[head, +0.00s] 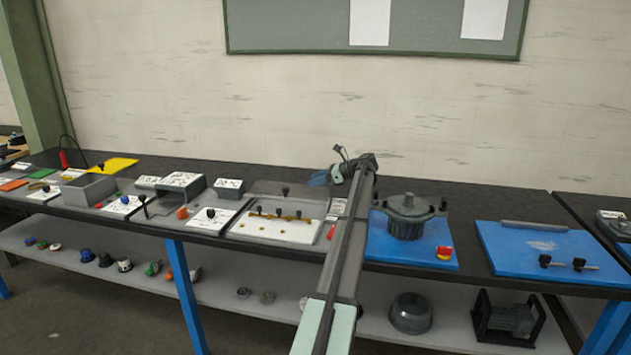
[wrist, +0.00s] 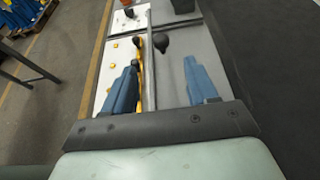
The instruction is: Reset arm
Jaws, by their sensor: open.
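My gripper (wrist: 162,90) shows in the wrist view with its two blue fingers wide apart and nothing between them. In the head view my arm reaches out over the dark bench (head: 460,208), and the blue-fingered gripper (head: 318,179) is at its far end, above the back part of the bench. Beyond the fingers in the wrist view is a white board (wrist: 119,62) with yellow pieces and a dark knob (wrist: 161,43). The same board shows in the head view (head: 290,232), with a yellow chain-like strip (head: 280,215) and dark knobs along it.
Right of my arm, a blue mat (head: 385,248) carries a grey motor-like housing (head: 408,216) and a red-yellow button (head: 445,253). Another blue mat (head: 510,262) lies farther right. Boards and a grey box (head: 90,189) crowd the left. A lower shelf (head: 215,285) holds several parts.

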